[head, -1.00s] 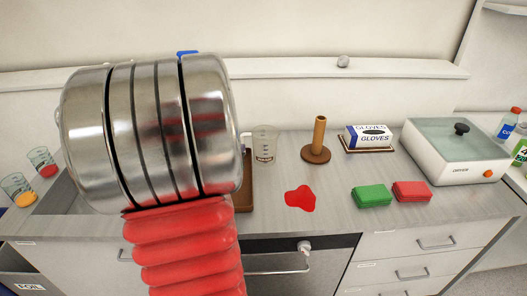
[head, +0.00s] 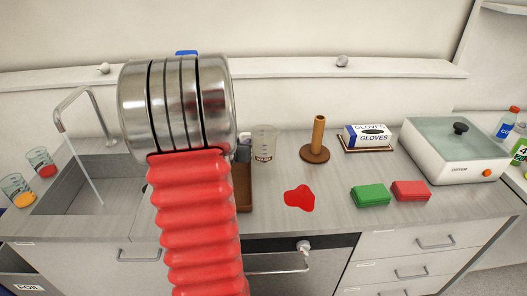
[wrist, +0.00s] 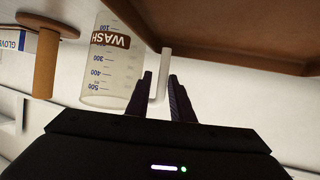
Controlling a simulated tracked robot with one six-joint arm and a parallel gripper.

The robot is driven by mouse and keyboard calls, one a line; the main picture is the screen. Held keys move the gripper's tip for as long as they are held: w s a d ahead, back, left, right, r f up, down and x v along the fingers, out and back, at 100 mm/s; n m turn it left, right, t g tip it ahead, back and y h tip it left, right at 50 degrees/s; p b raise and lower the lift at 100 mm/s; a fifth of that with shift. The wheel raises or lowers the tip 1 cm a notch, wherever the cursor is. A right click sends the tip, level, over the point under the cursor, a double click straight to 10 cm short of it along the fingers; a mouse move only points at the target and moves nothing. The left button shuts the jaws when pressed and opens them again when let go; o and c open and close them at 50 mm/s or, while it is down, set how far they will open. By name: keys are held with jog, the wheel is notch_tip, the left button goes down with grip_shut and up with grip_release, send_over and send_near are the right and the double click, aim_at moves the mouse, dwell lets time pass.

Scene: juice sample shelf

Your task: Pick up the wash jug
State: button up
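The wash jug (head: 264,145) is a clear beaker with a brown label, standing upright on the counter in the head view. In the wrist view the jug (wrist: 112,72) shows upside down, with WASH lettering, a scale and a pale handle (wrist: 164,70) on its right. My gripper (wrist: 162,78) is open, its two dark fingers reaching to the handle, which shows between them. I cannot tell whether either finger touches it. In the head view my arm hides most of the gripper; a small dark part shows just left of the jug.
A brown wooden board or tray (head: 243,190) lies close left of the jug. A wooden peg stand (head: 318,140) and a glove box (head: 368,136) stand to the right. A red spill (head: 299,198) lies in front. The sink (head: 85,190) is at the left.

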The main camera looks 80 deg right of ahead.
jog(key=shift+d, duration=0.1)
jog(key=shift+w+x, duration=0.2)
jog(key=shift+x, duration=2.3)
jog(key=shift+c, duration=0.4)
grip_shut()
